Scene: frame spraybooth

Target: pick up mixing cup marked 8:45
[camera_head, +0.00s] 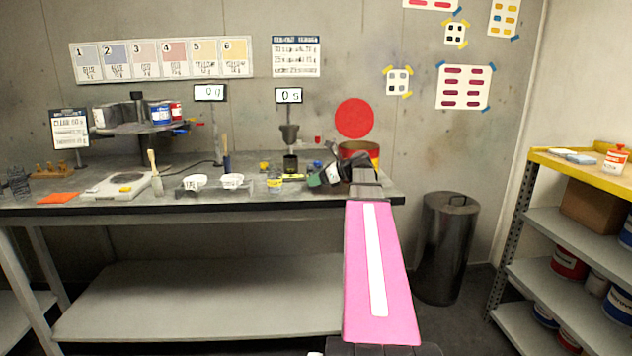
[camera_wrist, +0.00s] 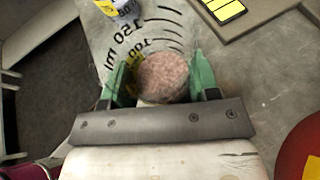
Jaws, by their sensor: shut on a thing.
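My gripper (camera_wrist: 160,82) is shut on a grey, see-through mixing cup (camera_wrist: 110,28) with black millilitre marks and a round, speckled pinkish patch between the green fingers. The cup looks tilted in the wrist view. A yellow label shows near its upper left, but I cannot read a time on it. In the head view my gripper (camera_head: 332,174) is at the right end of the workbench, and the arm hides much of what it holds. A small cup with a yellow label (camera_head: 274,185) stands on the bench to the left of the gripper.
The workbench (camera_head: 290,201) carries white trays (camera_head: 232,181), a scale (camera_head: 115,187) and a dark cup under a dispenser (camera_head: 290,163). A red can (camera_head: 358,149) stands just behind my gripper. A bin (camera_head: 445,250) and yellow-topped shelves (camera_head: 575,166) are to the right.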

